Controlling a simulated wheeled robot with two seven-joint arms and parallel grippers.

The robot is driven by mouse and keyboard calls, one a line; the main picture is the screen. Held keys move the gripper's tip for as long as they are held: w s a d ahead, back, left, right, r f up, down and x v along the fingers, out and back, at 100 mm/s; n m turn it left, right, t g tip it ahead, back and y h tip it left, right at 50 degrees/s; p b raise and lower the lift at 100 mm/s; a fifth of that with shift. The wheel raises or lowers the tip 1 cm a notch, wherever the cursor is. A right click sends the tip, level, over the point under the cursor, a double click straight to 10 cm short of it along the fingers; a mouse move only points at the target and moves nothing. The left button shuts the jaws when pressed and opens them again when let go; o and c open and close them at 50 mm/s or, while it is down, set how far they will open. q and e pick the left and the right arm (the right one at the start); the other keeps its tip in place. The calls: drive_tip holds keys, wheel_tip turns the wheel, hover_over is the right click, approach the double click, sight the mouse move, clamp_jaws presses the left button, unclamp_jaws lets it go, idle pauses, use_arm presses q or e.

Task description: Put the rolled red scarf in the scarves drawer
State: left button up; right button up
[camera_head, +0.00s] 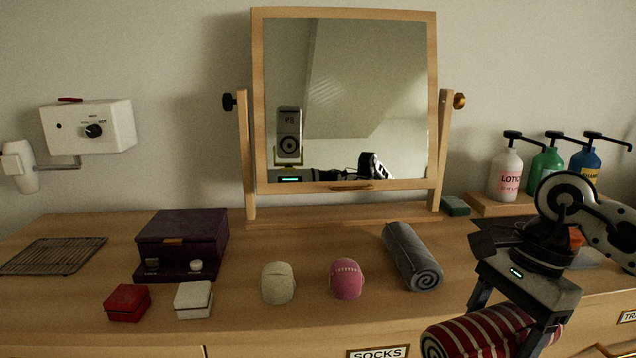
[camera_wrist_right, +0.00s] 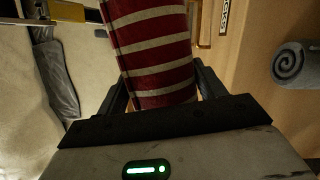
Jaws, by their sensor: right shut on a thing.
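The rolled red scarf (camera_head: 470,338), with cream stripes, is in my right gripper (camera_head: 506,326), at the front right of the dresser. In the right wrist view the scarf (camera_wrist_right: 155,45) lies between the two fingers (camera_wrist_right: 158,88), which are shut on it from both sides. The scarf's lower part is cut off by the head view's bottom edge. I see no label reading scarves. A drawer label (camera_head: 378,352) reads SOCKS, and another at the right edge is cut off. My left gripper is not in view.
A rolled grey cloth (camera_head: 412,257) lies on the dresser top (camera_head: 220,325), left of my right gripper. Pink (camera_head: 346,279) and cream (camera_head: 278,283) rounded items, small boxes and a purple case (camera_head: 182,240) stand further left. A mirror (camera_head: 345,110) and pump bottles (camera_head: 507,175) stand behind.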

drive_tip(key=a+f+n, duration=0.1)
drive_tip(key=n, duration=0.3)
drive_tip(key=s+a+f+n+g+h+p, duration=0.1)
drive_tip(key=a+n, duration=0.1)
drive_tip(key=n, duration=0.2)
drive_tip(key=s+a+f+n+g+h, duration=0.1)
drive_tip(key=f+n, duration=0.1)
drive_tip(key=n, duration=0.2)
drive_tip(key=shift+s+a+f+n+p, duration=0.1)
drive_tip(key=shift+s+a+n+p, duration=0.05)
drive_tip(key=shift+a+n+p, duration=0.15)
drive_tip(key=shift+s+a+f+n+h, duration=0.15)
drive_tip(key=shift+f+n+h, duration=0.1)
drive_tip(key=shift+n, duration=0.3)
drive_tip(key=shift+s+a+f+n+h, duration=0.15)
drive_tip(key=shift+n+h, duration=0.1)
drive_tip(key=shift+n, duration=0.3)
drive_tip(key=shift+w, duration=0.1)
